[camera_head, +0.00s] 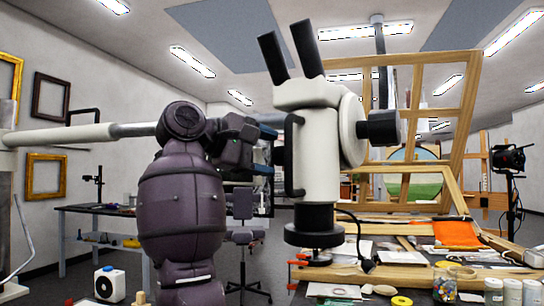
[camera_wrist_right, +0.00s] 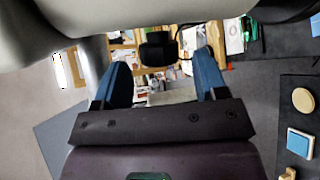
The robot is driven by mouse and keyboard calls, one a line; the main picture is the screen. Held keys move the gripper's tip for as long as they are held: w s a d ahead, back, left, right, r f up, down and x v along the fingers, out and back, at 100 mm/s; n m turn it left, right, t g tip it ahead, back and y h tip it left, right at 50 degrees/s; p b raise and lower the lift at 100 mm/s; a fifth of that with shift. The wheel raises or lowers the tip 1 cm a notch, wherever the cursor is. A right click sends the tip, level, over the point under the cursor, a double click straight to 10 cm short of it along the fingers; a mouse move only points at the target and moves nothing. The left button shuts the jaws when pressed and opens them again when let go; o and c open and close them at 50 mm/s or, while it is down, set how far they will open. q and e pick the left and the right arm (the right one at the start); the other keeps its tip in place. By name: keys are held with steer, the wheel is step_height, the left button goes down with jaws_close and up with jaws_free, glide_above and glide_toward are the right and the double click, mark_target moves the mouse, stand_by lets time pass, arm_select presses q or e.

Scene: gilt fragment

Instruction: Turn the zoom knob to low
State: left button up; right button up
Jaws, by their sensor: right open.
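A white microscope (camera_head: 321,150) with two black eyepieces stands in the middle of the head view. My left gripper is out of view.
A black handle (camera_head: 293,155) is on the microscope's left side, close to my right gripper. A cluttered worktable (camera_head: 330,275) with jars and tools lies below. A wooden easel frame (camera_head: 455,130) stands behind to the right. A dark side table (camera_head: 100,210) is at left.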

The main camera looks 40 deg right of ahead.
steer(key=shift+x, duration=0.9)
steer(key=c, duration=0.9)
